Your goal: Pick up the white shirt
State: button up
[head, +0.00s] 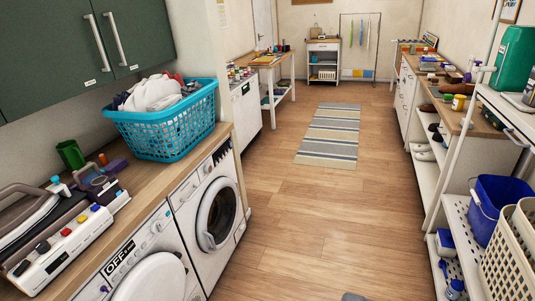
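A crumpled white cloth (153,93), which looks like the white shirt, lies on top of the pile in a turquoise laundry basket (170,130). Dark, grey and reddish clothes lie around it and partly under it, so its full shape is hidden. The basket stands on a wooden counter above the washing machines, at the left of the view. My gripper does not show clearly. A small grey shape (352,297) is cut off at the bottom edge, and I cannot tell what it is.
Green cabinets (85,40) hang above the counter at left. A white device with coloured buttons (70,243) and a green cup (70,154) stand left of the basket. Two front-loading machines (217,214) are below. Loaded shelves line the right. The wooden floor (320,205) between is clear, with a striped rug (330,134).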

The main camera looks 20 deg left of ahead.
aim_at(166, 102)
jog(key=u, duration=0.25)
jog(key=i, duration=1.3)
jog(key=u, duration=0.65)
jog(key=i, duration=1.7)
jog(key=u, duration=0.4)
